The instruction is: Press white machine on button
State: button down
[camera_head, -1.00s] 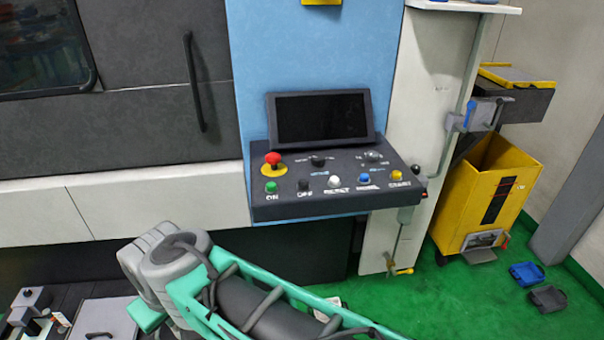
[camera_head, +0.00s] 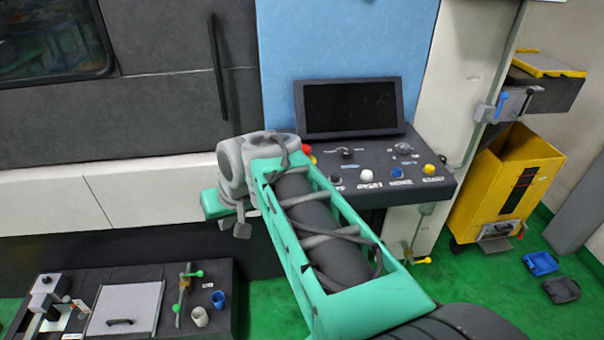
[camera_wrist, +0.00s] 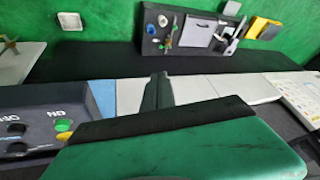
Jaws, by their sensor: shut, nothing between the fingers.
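The control panel (camera_head: 425,187) juts from the machine's blue front below a dark screen (camera_head: 349,107). In the head view my arm hides its left part, including the green ON button; a bit of the red knob (camera_head: 308,151) shows. In the wrist view the green ON button (camera_wrist: 63,124) is at the lower left, under its "ON" label, with a yellow part beside it. My gripper (camera_wrist: 160,80) is shut and empty, to the right of the button in that view and apart from it.
White (camera_head: 367,175), blue (camera_head: 397,173) and yellow (camera_head: 429,169) buttons sit on the panel's right part. A yellow bin (camera_head: 482,190) stands at the right. A dark tray of tools (camera_head: 215,270) lies at the lower left.

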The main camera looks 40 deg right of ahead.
jog(key=d+r+m+t+p, duration=0.1)
jog(key=d+r+m+t, duration=0.1)
jog(key=d, duration=1)
jog(key=w+d+r+m+t+p, duration=0.1)
jog(key=d+r+m, duration=0.3)
jog(key=d+r, duration=0.3)
jog(key=d, duration=0.5)
jog(key=shift+w+d+r+t+p, duration=0.25)
jog(key=shift+w+r+t+p, duration=0.05)
jog(key=shift+t+p, duration=0.1)
notch_tip(320, 180, down, 8)
jog(key=b, duration=0.7)
jog(key=shift+r, duration=0.1)
jog(key=shift+f+b, duration=0.3)
jog(key=shift+f, duration=0.2)
jog(key=shift+f, duration=0.4)
